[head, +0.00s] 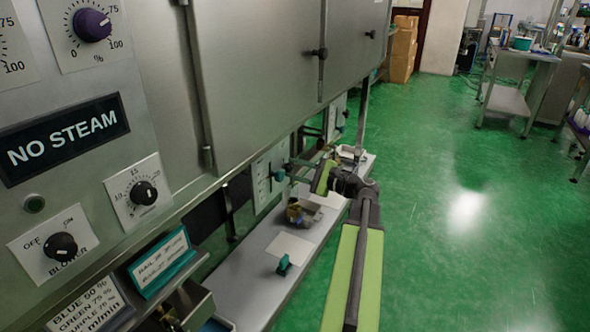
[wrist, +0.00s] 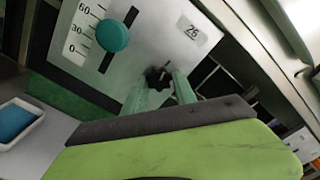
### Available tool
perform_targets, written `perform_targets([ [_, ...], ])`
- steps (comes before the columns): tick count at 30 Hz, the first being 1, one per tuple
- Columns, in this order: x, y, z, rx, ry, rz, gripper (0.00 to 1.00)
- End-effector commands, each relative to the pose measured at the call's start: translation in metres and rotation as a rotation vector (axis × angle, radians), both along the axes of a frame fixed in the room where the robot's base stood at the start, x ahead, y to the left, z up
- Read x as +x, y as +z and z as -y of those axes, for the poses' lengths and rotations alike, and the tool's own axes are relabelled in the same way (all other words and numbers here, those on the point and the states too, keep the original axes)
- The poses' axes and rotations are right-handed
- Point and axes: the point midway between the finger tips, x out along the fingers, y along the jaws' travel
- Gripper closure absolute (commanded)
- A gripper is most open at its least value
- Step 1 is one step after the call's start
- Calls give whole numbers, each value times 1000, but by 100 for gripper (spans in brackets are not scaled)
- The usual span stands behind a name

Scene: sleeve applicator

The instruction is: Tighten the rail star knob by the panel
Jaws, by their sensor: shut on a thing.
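In the wrist view, a small black star knob (wrist: 157,77) sits at the lower edge of a pale panel (wrist: 150,42). My gripper (wrist: 159,84) has its two teal fingers on either side of the knob and is shut on it. The fingers hide part of the knob. In the head view, my arm reaches in under the steel cabinet, and the star knob cannot be made out.
A steel cabinet (head: 262,70) overhangs the work area. Below it a grey shelf (head: 245,285) holds a teal-handled item (head: 284,265) and a brass fitting (head: 296,212). In the wrist view a white tray with blue contents (wrist: 14,122) lies at left. Green floor (head: 450,240) at right is open.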

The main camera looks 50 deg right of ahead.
Motion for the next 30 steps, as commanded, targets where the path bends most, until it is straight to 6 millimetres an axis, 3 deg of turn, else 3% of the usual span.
perform_targets([
  [12,-1,-1,0,176,-1,-46,100],
  [29,0,-1,-1,201,-1,-52,100],
  [30,0,-1,-1,201,-1,-52,62],
])
